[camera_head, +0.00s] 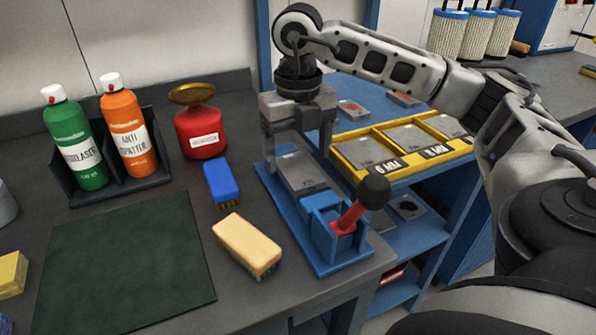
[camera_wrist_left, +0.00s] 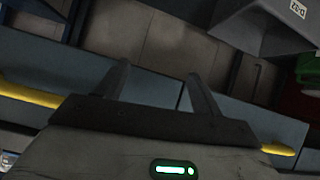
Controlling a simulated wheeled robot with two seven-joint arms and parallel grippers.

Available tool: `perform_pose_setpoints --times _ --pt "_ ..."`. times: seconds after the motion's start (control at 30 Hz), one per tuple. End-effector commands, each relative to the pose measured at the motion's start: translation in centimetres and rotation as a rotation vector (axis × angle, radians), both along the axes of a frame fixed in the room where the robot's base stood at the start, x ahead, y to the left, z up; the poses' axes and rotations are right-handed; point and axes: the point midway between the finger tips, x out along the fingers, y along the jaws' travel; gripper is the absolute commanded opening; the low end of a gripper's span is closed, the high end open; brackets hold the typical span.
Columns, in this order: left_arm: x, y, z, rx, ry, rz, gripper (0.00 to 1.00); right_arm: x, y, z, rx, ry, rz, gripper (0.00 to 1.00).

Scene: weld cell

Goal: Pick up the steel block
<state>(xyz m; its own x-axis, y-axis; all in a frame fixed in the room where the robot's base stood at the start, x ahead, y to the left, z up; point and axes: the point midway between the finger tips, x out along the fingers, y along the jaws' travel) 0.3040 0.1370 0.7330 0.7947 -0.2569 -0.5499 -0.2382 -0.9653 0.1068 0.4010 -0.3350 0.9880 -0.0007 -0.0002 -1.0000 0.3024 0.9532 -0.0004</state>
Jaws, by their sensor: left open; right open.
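The steel block (camera_head: 304,174) is a flat grey piece lying in the blue clamp fixture (camera_head: 331,262) near the bench's right edge. My right gripper (camera_head: 298,148) points down over the far end of the block, with its two fingers apart. It hides that end, and I cannot tell whether the fingers touch the block. My left gripper (camera_wrist_left: 160,80) shows only in the left wrist view, open, with nothing between its fingers.
A red lever with a black knob (camera_head: 374,191) rises at the fixture's near end. Two brushes, a blue one (camera_head: 221,184) and a cream one (camera_head: 246,244), lie left of it. A yellow tray (camera_head: 385,177) holds grey plates at right. A red can (camera_head: 201,132) stands behind.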

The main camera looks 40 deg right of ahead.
Motion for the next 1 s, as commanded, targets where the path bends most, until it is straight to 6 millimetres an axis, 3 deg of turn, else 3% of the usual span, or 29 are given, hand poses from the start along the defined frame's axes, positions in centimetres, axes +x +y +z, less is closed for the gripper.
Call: perform_pose_setpoints --times 0.2,0.43,0.7,0.77,1.0 --pt "-0.1 0.1 -0.2 0.004 0.003 0.000 0.67 0.0 0.0 -2.4 0.000 0.000 0.000 0.80" --pt "0.0 0.1 -0.2 0.004 0.003 0.001 0.67 0.0 0.0 -2.5 0.001 -0.001 0.000 0.80" --pt "0.0 0.1 -0.2 0.004 0.003 0.001 0.67 0.0 0.0 -2.5 0.001 -0.001 0.000 0.06" --pt "0.0 0.1 -0.2 0.004 0.003 0.001 0.67 0.1 0.0 -2.3 0.000 -0.005 0.000 0.00" --pt "0.0 0.1 -0.2 0.004 0.003 0.000 0.67 0.1 0.0 -2.1 0.001 -0.007 -0.001 0.00"
